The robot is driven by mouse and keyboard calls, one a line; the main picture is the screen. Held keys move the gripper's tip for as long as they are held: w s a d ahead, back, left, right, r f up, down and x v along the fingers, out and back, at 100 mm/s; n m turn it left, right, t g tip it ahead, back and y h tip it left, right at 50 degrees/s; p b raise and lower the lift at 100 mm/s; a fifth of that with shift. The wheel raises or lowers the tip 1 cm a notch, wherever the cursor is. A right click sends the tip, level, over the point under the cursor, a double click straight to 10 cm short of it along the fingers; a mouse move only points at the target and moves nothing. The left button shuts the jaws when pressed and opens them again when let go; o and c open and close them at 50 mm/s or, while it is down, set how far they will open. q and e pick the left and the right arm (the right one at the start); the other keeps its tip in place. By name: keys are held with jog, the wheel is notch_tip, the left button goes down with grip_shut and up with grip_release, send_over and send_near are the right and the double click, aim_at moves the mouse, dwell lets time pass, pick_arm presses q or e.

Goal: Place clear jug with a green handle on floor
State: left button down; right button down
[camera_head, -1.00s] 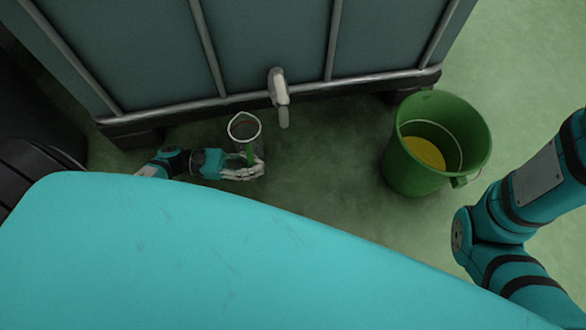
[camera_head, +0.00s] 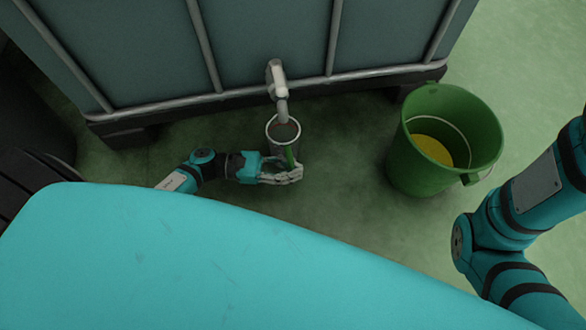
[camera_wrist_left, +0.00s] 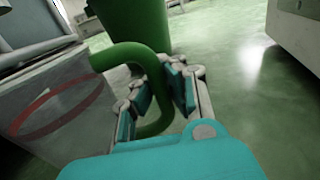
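The clear jug (camera_head: 283,133) with a green handle (camera_head: 290,157) is upright just below the tank's tap (camera_head: 279,85), with the spout's end over its mouth. I cannot tell whether its base touches the floor (camera_head: 345,185). My left gripper (camera_head: 288,174) is at the handle on the jug's near side. In the left wrist view, the fingers (camera_wrist_left: 160,97) are closed around the green handle (camera_wrist_left: 130,55), beside the jug's wall (camera_wrist_left: 62,105) with a red band. The jug's base is hidden there. My right gripper is out of view; only its arm shows at the right.
A green bucket (camera_head: 400,160) with yellow content stands on the floor to the right of the jug. The large caged tank (camera_head: 270,40) stands behind. Bare floor lies between jug and bucket. My turquoise body fills the foreground.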

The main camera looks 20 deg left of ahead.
pick_arm(q)
jog(key=shift+f, duration=0.1)
jog(key=c, duration=1.5)
grip_release()
jog(key=shift+s+a+r, duration=0.1)
jog(key=shift+a+r, duration=0.1)
jog(key=shift+a, duration=0.05)
jog(key=p+v, duration=0.4)
jog(key=v, duration=0.6)
jog(key=shift+a, duration=0.25)
jog(key=shift+s+a+f+p, duration=0.15)
jog(key=shift+s+a+p, duration=0.15)
jog(key=shift+a, duration=0.15)
